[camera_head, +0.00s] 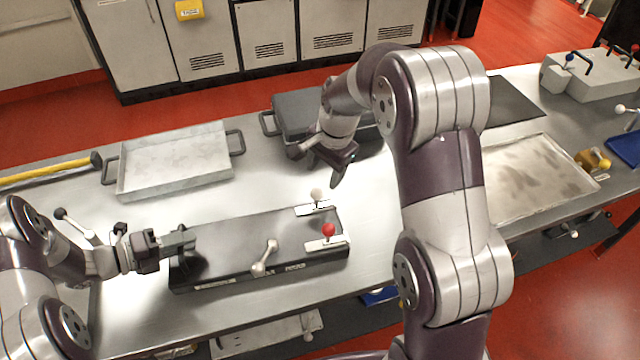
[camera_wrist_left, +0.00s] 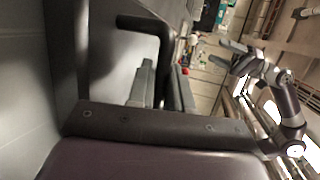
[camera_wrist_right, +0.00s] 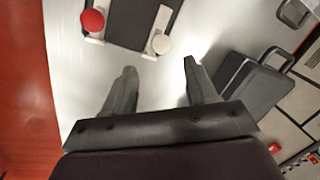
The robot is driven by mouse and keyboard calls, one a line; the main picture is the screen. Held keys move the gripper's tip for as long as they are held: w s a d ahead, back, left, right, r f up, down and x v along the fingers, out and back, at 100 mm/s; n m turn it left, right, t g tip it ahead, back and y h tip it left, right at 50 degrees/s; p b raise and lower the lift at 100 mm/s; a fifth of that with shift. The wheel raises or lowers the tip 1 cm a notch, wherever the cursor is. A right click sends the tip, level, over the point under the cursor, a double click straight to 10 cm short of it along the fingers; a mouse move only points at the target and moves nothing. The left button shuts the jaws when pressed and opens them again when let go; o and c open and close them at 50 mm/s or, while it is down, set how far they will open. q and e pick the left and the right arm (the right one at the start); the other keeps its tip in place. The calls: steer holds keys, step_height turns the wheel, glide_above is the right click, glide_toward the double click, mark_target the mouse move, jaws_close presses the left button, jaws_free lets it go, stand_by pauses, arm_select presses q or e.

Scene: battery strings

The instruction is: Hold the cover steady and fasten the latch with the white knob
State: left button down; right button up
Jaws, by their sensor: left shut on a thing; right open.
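The dark cover (camera_head: 220,240) is a long box on the metal bench, with a silver bar handle (camera_head: 266,256) on its front part. At its right end are two latches: one with the white knob (camera_head: 316,194) at the back, one with the red knob (camera_head: 328,230) in front. My left gripper (camera_head: 182,241) is shut on a dark handle (camera_wrist_left: 150,24) at the cover's left end. My right gripper (camera_head: 325,172) is open and empty, above and behind the white knob. The right wrist view shows the white knob (camera_wrist_right: 161,44) ahead of the spread fingers and the red knob (camera_wrist_right: 92,20) beyond.
A dark case (camera_head: 292,112) stands behind my right gripper. A shallow grey tray (camera_head: 175,162) is at the back left, and a larger stained tray (camera_head: 530,180) at the right. A yellow-handled tool (camera_head: 45,173) lies at the far left. The bench between cover and left tray is clear.

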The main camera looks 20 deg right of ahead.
arm_select(q)
steer(key=shift+s+f, duration=0.2)
steer(key=shift+f, duration=0.2)
arm_select(e)
steer(key=shift+v, duration=1)
steer(key=shift+s, duration=0.1)
arm_select(q)
steer(key=c, duration=1)
jaws_free()
steer(key=shift+w, duration=0.1)
steer(key=shift+o, duration=0.2)
steer(key=shift+w, duration=0.15)
steer(key=shift+r, duration=0.1)
arm_select(e)
steer(key=shift+f, duration=0.1)
arm_select(q)
steer(key=shift+w, duration=0.1)
arm_select(e)
steer(key=shift+w, duration=0.2)
